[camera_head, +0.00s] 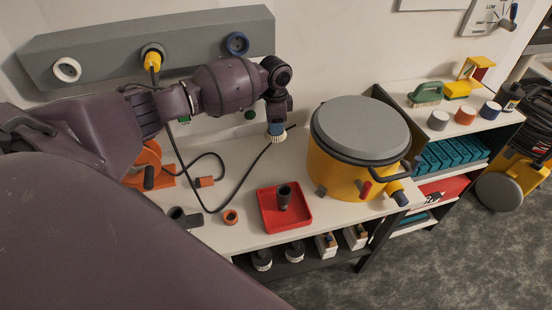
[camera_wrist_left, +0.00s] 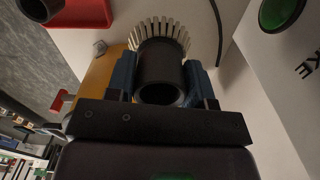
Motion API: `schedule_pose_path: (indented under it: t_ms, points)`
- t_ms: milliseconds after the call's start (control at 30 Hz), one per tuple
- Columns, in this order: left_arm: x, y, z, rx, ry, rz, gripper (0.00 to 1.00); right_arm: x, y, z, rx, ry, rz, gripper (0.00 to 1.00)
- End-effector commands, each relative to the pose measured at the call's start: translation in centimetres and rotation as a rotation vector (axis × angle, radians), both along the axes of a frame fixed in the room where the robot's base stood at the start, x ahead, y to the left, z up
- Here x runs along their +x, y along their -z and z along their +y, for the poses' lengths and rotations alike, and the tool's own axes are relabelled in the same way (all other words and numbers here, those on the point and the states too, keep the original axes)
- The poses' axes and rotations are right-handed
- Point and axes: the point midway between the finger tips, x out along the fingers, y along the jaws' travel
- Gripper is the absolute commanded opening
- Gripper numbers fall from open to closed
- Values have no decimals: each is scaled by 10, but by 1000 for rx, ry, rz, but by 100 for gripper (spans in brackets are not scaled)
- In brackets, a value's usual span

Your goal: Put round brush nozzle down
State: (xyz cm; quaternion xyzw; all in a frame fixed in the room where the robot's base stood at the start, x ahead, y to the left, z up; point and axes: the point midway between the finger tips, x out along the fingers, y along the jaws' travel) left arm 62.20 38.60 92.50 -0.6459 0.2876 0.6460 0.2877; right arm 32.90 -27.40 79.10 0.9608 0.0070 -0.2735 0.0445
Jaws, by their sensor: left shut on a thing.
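The round brush nozzle (camera_head: 277,138) has a ring of pale bristles and hangs bristles-down below my left gripper (camera_head: 276,128), above the back of the bench. In the left wrist view its dark tube (camera_wrist_left: 161,75) sits between the blue fingers of the left gripper (camera_wrist_left: 162,82), with the pale bristles fanning out beyond. The left gripper is shut on the nozzle. My right gripper is not in view.
A red tray (camera_head: 268,222) holding a dark upright nozzle (camera_head: 284,196) is at the bench's front. The yellow vacuum drum (camera_head: 335,172) stands right of it. A black cable (camera_head: 190,180) loops over the bench. Bare bench (camera_head: 240,165) lies between cable and drum.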

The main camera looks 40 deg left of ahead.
Motion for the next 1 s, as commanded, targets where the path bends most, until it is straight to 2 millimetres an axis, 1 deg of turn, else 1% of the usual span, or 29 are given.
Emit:
schedule_pose_path:
  t_ms: [33,300,400,500,600,700,767,900,1000]
  points:
    - [0,16,0,1,0,5,15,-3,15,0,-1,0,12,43]
    - [-1,61,0,1,-1,10,15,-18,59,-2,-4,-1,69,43]
    - [-1,78,0,0,0,9,15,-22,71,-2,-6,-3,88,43]
    - [-1,90,0,0,-1,8,15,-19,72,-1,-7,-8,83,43]
    - [0,93,0,0,-1,3,15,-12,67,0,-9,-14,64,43]
    - [0,96,1,1,-1,1,15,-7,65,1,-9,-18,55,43]
    - [0,102,0,1,0,2,15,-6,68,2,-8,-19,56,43]
    - [-1,125,0,0,-1,7,15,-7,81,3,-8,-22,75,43]
    - [-1,136,0,0,-1,7,15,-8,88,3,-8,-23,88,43]
